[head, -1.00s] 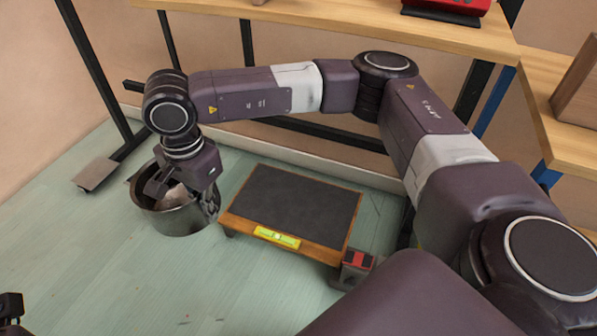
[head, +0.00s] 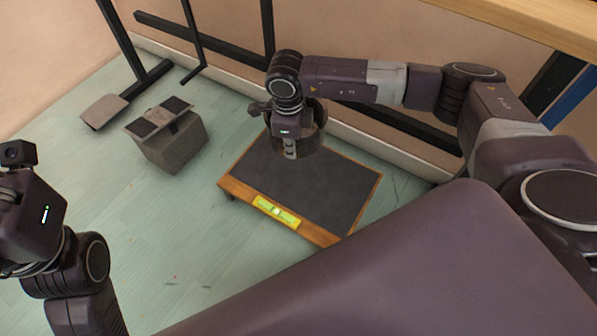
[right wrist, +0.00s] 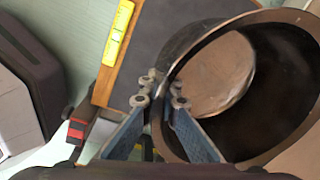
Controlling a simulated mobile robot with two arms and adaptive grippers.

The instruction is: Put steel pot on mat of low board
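The steel pot (head: 318,116) is a dark, round, open vessel over the back part of the low board (head: 235,187). The board has a dark mat (head: 330,196) and a wooden edge. My right gripper (head: 290,150) is over the mat; in the right wrist view its fingers (right wrist: 162,92) are closed on the rim of the pot (right wrist: 275,80). A round greyish-brown face shows inside the pot. I cannot tell whether the pot touches the mat. My left gripper (head: 30,210) is at the left edge; its fingers cannot be made out.
A yellow level (head: 277,212) lies along the board's front edge. A grey block (head: 172,148) with black pads stands left of the board. Dark frame legs and a rail run along the wall behind. A wooden tabletop (head: 520,30) is at upper right.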

